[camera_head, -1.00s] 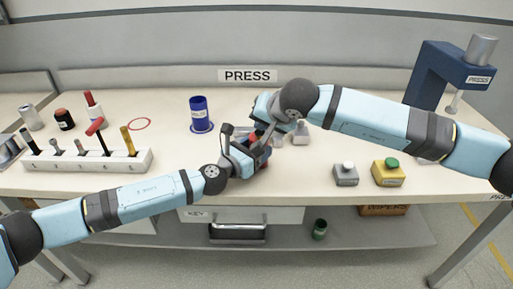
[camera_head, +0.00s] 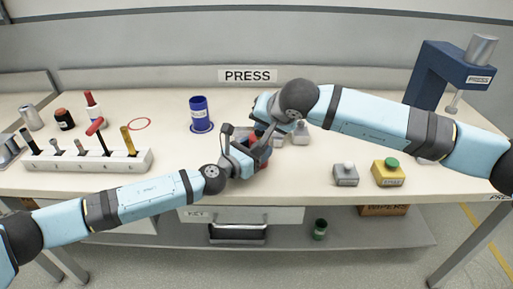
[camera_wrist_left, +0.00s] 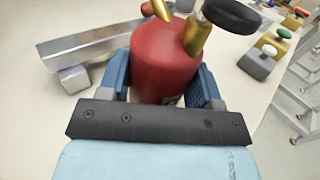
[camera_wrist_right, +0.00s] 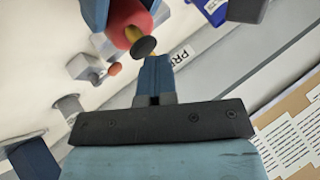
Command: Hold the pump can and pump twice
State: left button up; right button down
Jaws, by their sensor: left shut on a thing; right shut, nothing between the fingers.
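The red pump can (camera_head: 265,161) is mostly hidden behind the grippers in the head view. In the left wrist view the red can (camera_wrist_left: 165,65) has brass fittings and a round black knob (camera_wrist_left: 232,15) on top. My left gripper (camera_head: 257,150) is shut around the can's body, with one blue finger on each side. My right gripper (camera_head: 266,122) is above the can. In the right wrist view its fingers (camera_wrist_right: 155,64) are shut and empty, with their tips close to the dark knob (camera_wrist_right: 145,47). I cannot tell whether they touch it.
A blue can (camera_head: 199,113) stands behind and left of the grippers. A white rack (camera_head: 88,160) with several tools is at the left. A grey button box (camera_head: 346,175) and a yellow box with a green button (camera_head: 389,174) stand at the right, before the blue press (camera_head: 432,77).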

jog(key=shift+r, duration=3.05)
